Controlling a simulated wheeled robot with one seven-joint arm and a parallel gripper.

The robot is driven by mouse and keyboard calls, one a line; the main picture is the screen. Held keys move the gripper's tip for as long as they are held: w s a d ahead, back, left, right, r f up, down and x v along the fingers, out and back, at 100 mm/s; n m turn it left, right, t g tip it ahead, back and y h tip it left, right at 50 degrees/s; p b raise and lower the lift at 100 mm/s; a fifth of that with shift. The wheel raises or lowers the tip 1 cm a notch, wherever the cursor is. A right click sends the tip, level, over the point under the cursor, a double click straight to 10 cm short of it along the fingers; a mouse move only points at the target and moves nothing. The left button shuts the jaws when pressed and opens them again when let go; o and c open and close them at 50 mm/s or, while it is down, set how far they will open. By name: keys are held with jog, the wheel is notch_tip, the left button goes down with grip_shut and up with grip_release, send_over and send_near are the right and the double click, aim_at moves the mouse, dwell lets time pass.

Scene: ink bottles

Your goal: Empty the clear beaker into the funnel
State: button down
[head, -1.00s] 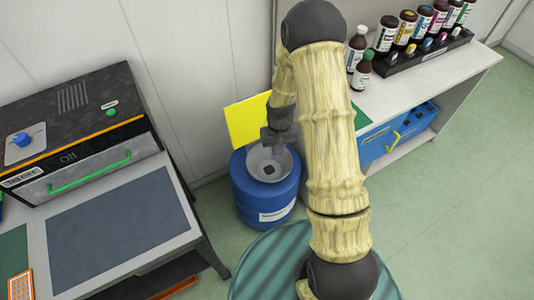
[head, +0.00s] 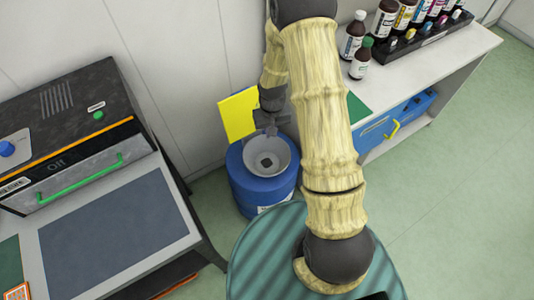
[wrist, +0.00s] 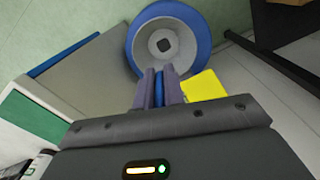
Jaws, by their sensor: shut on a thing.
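The grey funnel (head: 284,153) sits in the top of a blue drum (head: 252,197), with a dark square opening at its bottom. It also shows at the top of the wrist view (wrist: 180,30). My gripper (head: 266,128) is at the wall side of the funnel, beside a yellow panel (head: 238,114). In the wrist view my gripper (wrist: 160,75) points toward the funnel's near rim, its fingers close together. A narrow blue strip shows between them; I cannot tell whether it is the held thing or the drum behind. I cannot make out the clear beaker in any view.
A white bench (head: 412,72) at the right holds brown bottles (head: 361,57) and a black rack (head: 425,38) of several bottles. A blue box (head: 385,133) is beneath it. A dark oven-like machine (head: 70,130) with a green handle stands left. Green floor is clear at right.

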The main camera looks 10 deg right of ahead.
jog(key=a+f+b, duration=0.2)
jog(key=a+f, duration=0.5)
jog(key=f, duration=0.3)
jog(key=a+f+b, duration=0.2)
jog(key=a+f, duration=0.4)
jog(key=f, duration=0.4)
jog(key=shift+w+a, duration=0.3)
jog(key=shift+a, duration=0.1)
jog(key=shift+d+b, duration=0.15)
jog(key=shift+b, duration=0.3)
jog(key=shift+s+d+f+y+b, duration=0.15)
jog(key=shift+d+y+b, duration=0.65)
jog(key=shift+y+b, duration=1.7)
jog(key=shift+w+d+f+y+b, duration=0.1)
jog(key=shift+d+y+b, duration=0.7)
jog(key=shift+y+b, duration=1.65)
jog(key=shift+s+d+f+y+b, duration=0.15)
jog(key=shift+d+y+b, duration=1.05)
jog(key=shift+b, duration=2.2)
jog(key=shift+a+f+y+b, duration=0.3)
jog(key=shift+y+b, duration=0.4)
jog(key=shift+y, duration=0.25)
